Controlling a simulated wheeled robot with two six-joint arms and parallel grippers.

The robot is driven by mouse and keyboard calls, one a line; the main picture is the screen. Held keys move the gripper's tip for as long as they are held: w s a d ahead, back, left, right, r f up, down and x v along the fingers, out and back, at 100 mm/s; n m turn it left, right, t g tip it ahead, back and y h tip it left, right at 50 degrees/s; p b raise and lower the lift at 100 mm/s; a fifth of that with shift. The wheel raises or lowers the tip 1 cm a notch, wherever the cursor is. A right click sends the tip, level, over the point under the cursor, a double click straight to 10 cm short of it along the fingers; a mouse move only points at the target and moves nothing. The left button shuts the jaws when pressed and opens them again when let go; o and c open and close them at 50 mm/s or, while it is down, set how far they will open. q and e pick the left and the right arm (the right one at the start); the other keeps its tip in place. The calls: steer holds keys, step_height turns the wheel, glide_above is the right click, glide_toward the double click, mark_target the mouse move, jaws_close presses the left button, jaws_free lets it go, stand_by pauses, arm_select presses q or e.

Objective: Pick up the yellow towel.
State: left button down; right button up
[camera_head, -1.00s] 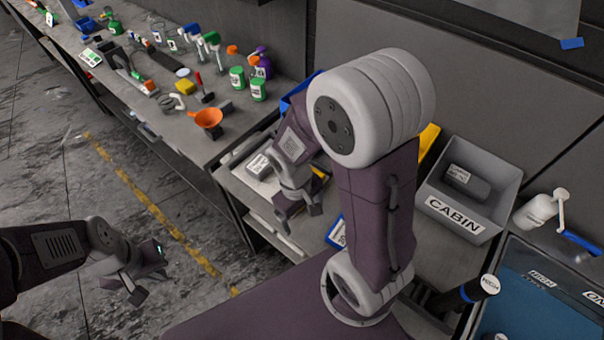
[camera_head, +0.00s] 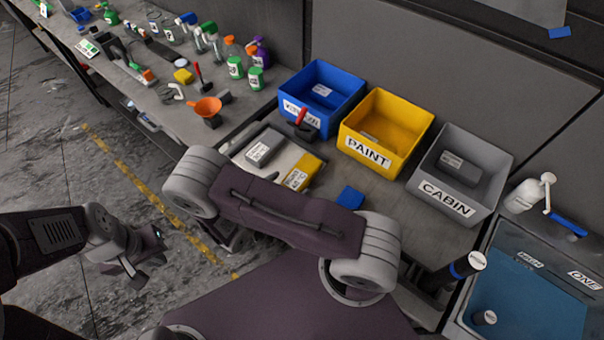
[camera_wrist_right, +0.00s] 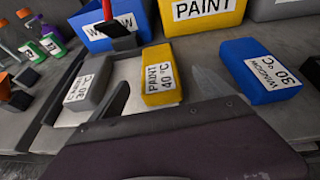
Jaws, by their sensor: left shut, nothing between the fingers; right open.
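The yellow towel (camera_head: 302,171) is a folded block labelled PAINT 40 °C. It lies on a pale tray (camera_head: 283,147) on the bench, to the right of a grey towel (camera_head: 264,146). In the right wrist view the yellow towel (camera_wrist_right: 160,78) is straight ahead, in line with the gap between the fingers of my open right gripper (camera_wrist_right: 158,82). I cannot tell how far the fingertips are from it. My right gripper is hidden behind my arm in the head view. My left gripper (camera_head: 143,268) is shut and empty over the floor at left.
A blue towel (camera_head: 350,197) lies right of the tray. Blue (camera_head: 335,92), yellow PAINT (camera_head: 410,120) and grey CABIN (camera_head: 485,150) bins stand behind. A red-handled tool (camera_wrist_right: 108,15) is near the blue bin.

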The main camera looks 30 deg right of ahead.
mark_target(302, 171)
steer(key=p+x, duration=0.1)
steer(key=x, duration=0.2)
steer(key=shift+d, duration=0.35)
steer(key=shift+w+d+f, duration=0.15)
steer(key=shift+w, duration=0.05)
steer(key=p+x, duration=0.2)
steer(key=x, duration=0.3)
steer(key=shift+w, duration=0.2)
steer(key=shift+w+d, duration=0.1)
steer(key=shift+d, duration=0.05)
steer(key=c, duration=1.6)
